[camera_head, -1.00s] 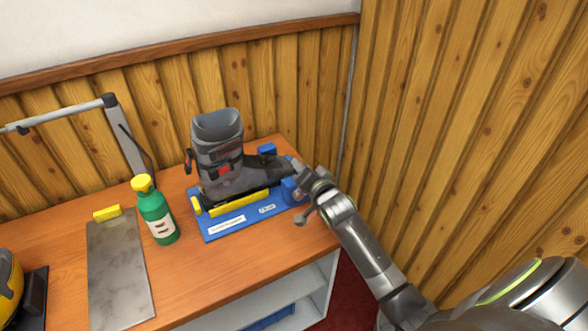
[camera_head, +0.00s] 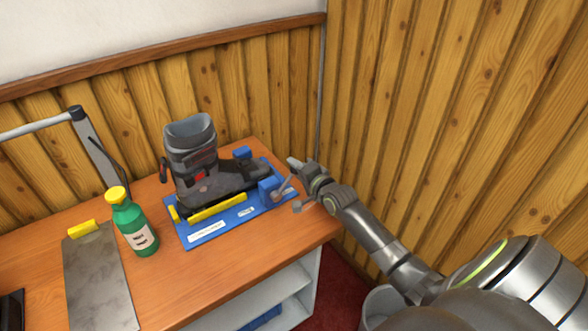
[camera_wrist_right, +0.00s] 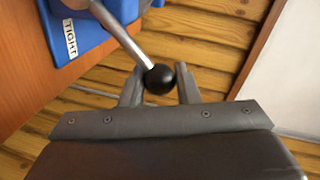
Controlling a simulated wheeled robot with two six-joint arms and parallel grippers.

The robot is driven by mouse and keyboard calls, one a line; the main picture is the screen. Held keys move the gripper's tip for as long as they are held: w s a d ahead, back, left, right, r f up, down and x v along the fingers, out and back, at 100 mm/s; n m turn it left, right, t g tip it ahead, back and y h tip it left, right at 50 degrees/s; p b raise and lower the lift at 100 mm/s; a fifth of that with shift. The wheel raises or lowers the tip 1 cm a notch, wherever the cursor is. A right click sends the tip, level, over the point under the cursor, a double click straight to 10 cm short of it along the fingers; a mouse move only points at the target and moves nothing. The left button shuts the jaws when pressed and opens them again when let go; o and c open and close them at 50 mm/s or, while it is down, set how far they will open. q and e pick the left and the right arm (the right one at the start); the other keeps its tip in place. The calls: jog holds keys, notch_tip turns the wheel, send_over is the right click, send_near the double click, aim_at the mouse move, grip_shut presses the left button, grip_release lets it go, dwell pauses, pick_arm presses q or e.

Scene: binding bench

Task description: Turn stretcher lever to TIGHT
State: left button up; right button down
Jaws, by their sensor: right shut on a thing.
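A grey and black ski boot (camera_head: 192,165) stands in a blue stretcher base (camera_head: 215,227) on the bench. A blue block (camera_head: 268,188) sits at the toe end. The metal stretcher lever (camera_head: 283,188) reaches from that end towards my right gripper (camera_head: 294,185). In the right wrist view the lever's rod (camera_wrist_right: 125,40) ends in a black ball knob (camera_wrist_right: 159,79). The knob sits between the fingers of my right gripper (camera_wrist_right: 159,90), which is shut on it. A TIGHT label (camera_wrist_right: 70,38) shows on the blue base, left of the rod. My left gripper is out of view.
A green bottle with a yellow cap (camera_head: 134,225) and a grey metal plate with a yellow edge piece (camera_head: 98,280) are left of the boot. A lamp arm (camera_head: 92,140) stands behind them. Wood-plank walls (camera_head: 430,130) close in behind and right. The bench front (camera_head: 200,290) is clear.

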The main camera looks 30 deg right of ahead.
jog(key=shift+s+d+f, duration=0.1)
jog(key=shift+d+f, duration=0.1)
jog(key=shift+f, duration=0.15)
jog(key=c, duration=1.1)
grip_release()
jog(key=shift+c, duration=0.2)
jog(key=shift+s+r, duration=0.2)
jog(key=shift+s, duration=0.2)
jog(key=s+r+p, duration=0.2)
jog(key=s+r, duration=0.1)
jog(key=s, duration=1.3)
jog(key=shift+d+p, duration=0.25)
jog(key=shift+p, duration=0.1)
